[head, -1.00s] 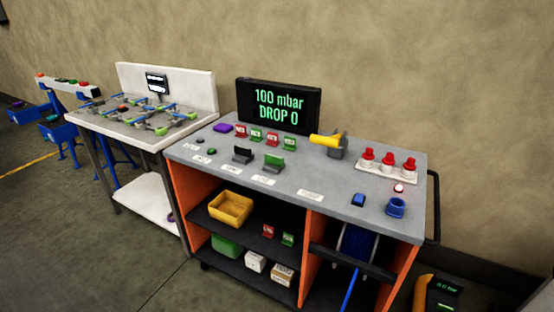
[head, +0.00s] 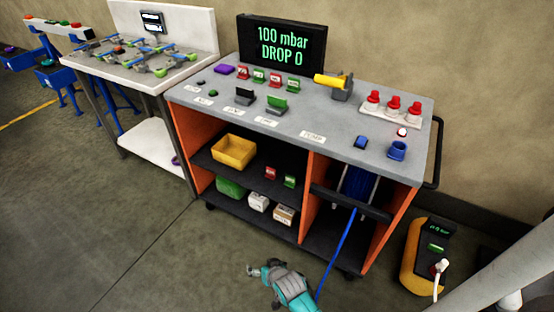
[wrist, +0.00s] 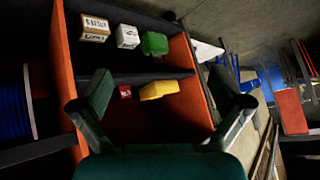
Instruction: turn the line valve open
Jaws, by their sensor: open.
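A yellow lever handle on a dark grey block, which looks like the line valve (head: 331,82), stands at the back of the grey bench top in the head view. Its handle points left, lying roughly level along the bench. My gripper (wrist: 160,100) is open and empty in the wrist view, its two fingers spread wide before the bench shelves. In the head view my gripper (head: 252,270) is low in front of the bench, below the top and well apart from the valve. The valve does not show in the wrist view.
The bench top (head: 230,114) also holds a screen (head: 282,44) reading 100 mbar, DROP 0, and red-capped fittings (head: 393,104). A blue hose (head: 340,252) hangs in front. A yellow unit (head: 410,270) stands on the floor at right. Floor at left front is free.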

